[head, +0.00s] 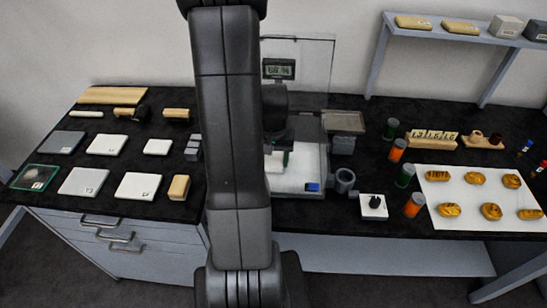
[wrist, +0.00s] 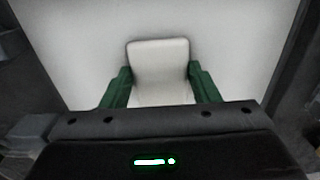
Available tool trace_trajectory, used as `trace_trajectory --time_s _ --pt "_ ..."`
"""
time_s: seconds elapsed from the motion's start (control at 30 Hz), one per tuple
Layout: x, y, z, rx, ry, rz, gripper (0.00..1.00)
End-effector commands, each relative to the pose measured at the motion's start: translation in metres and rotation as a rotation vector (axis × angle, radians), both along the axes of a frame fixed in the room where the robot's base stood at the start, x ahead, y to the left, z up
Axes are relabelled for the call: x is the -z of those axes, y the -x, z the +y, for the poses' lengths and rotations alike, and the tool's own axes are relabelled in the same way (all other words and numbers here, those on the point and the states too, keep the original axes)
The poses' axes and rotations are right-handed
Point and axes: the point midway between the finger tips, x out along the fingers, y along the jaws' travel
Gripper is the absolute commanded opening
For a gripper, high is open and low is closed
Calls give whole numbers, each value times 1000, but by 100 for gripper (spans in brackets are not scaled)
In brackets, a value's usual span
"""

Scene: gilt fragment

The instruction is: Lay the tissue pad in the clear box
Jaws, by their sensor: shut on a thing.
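My gripper (wrist: 158,72) has green fingers, one on each side of a white pad (wrist: 160,56), which looks like the tissue pad. It is shut on the pad's two sides. In the head view my gripper (head: 284,160) is partly behind my arm, over a white work surface (head: 296,180); the pad is hard to make out there. I cannot tell whether the pad touches that surface. A see-through, green-edged square box (head: 35,177) with a small label, likely the clear box, lies at the table's far left front corner.
Several pale slabs (head: 138,186) lie between the clear box and my arm. A wooden-topped block (head: 179,187) is at the front edge. A clear upright panel (head: 314,62) stands behind the work surface. Orange and green jars (head: 414,204) and a white sheet (head: 468,219) are right.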

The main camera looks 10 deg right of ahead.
Motion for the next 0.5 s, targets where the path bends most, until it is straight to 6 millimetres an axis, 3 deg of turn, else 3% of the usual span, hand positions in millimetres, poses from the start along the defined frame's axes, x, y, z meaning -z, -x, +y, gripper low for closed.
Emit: trace_trajectory --time_s 0.27,0.3,0.37,0.5 --pt "5 0 0 0 0 0 34" --pt "3 0 0 0 0 0 63" --pt "3 0 0 0 0 0 75" --pt "3 0 0 0 0 0 77"
